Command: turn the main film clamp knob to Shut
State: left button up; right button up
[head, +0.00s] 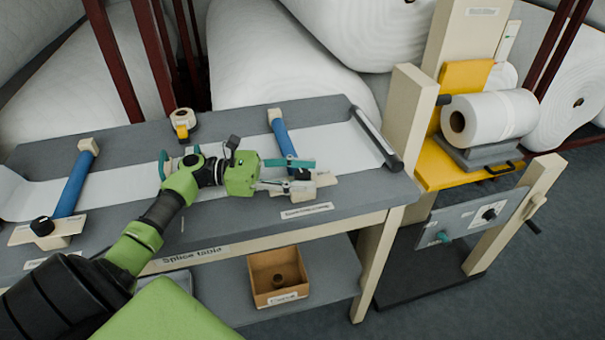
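The splice table (115,140) carries two film clamps, each with a blue bar. The right clamp's blue bar (281,132) runs down to a pale block (325,180), with a small label (307,210) just in front, too small to read surely. A dark knob (304,174) shows partly at this block. My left gripper (301,173) is at this knob, fingers apart on either side of it. I cannot tell whether they touch it. The knob's setting is hidden. The left clamp's blue bar (75,185) ends at a black knob (42,226). My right gripper is out of view.
A yellow tape dispenser (182,126) stands at the table's back. A cardboard box (277,275) sits on the lower shelf. A white roll (490,117) rests on the yellow stand at right, above a grey panel with a knob (489,214). Large wadding rolls stand behind.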

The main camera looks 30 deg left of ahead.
aim_at(303, 173)
pick_arm(q)
notch_tip(303, 173, up, 10)
dwell(0.6)
